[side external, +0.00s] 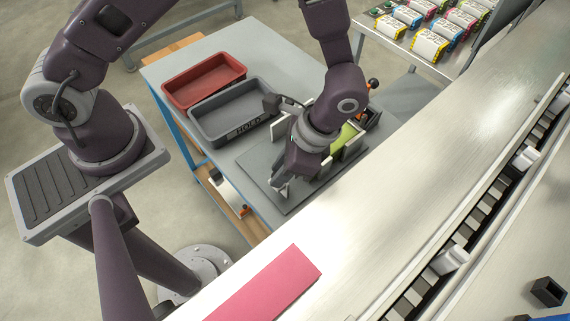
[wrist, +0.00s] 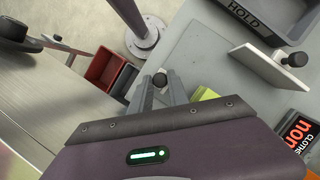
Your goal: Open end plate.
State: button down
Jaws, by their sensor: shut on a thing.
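My gripper (side external: 279,181) is low over the grey fixture board on the table, at its near end in the side view. A green pack (side external: 346,137) lies between white plates in the side view, partly behind my arm.
A red tray (side external: 187,95) and a grey HOLD tray (side external: 206,136) stand behind the fixture. A black box with an orange label (wrist: 301,133) is beside the fixture. A metal conveyor (side external: 420,165) with a pink sheet (side external: 265,288) runs along the front. Several packs (side external: 430,45) lie beyond.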

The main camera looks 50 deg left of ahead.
jog(key=c, duration=1.3)
grip_release()
jog(key=v, duration=0.7)
jog(key=w+a+r+n+t+h, duration=0.15)
jog(key=a+r, duration=0.25)
jog(key=r, duration=0.6)
jog(key=s+a+r+n+t, duration=0.2)
jog(key=s+a+r, duration=0.1)
jog(key=s+r, duration=0.1)
jog(key=s+a+r+n+t+h, duration=0.1)
jog(key=s+a+r+n+t, duration=0.2)
jog(key=a, duration=0.1)
jog(key=s+a+r+n+t, duration=0.2)
jog(key=s+a+r, duration=0.2)
jog(key=shift+s+a+r+n+h, duration=0.15)
jog(key=shift+s+r+n+h, duration=0.1)
jog(key=shift+s+r+h, duration=0.1)
